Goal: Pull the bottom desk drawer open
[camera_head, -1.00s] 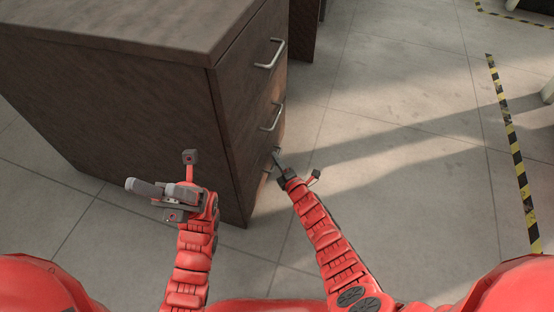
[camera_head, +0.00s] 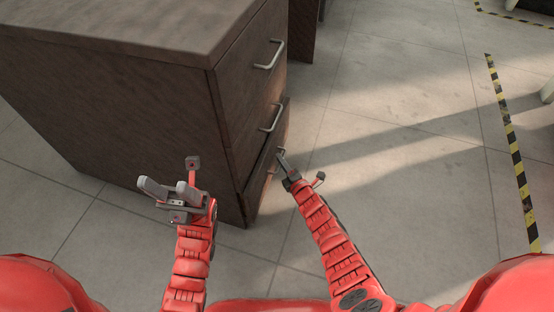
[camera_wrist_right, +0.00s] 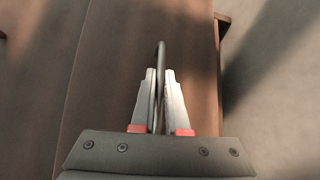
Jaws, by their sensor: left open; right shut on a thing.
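The dark wooden desk unit (camera_head: 110,110) stands at the left in the head view. Its bottom drawer (camera_head: 256,187) stands a little out from the body, its front past the side panel's edge. My right gripper (camera_head: 281,158) is at this drawer's front, shut on the drawer handle. In the right wrist view, the handle (camera_wrist_right: 161,57) is a thin grey bar between the two fingers of the right gripper (camera_wrist_right: 160,98). My left gripper (camera_head: 165,186) is open and empty, in front of the desk's side panel.
Two more drawers with handles, the top handle (camera_head: 270,54) and the middle handle (camera_head: 271,118), sit above. The tiled floor (camera_head: 400,200) to the right is clear. A yellow-black striped tape (camera_head: 515,150) lies farther right.

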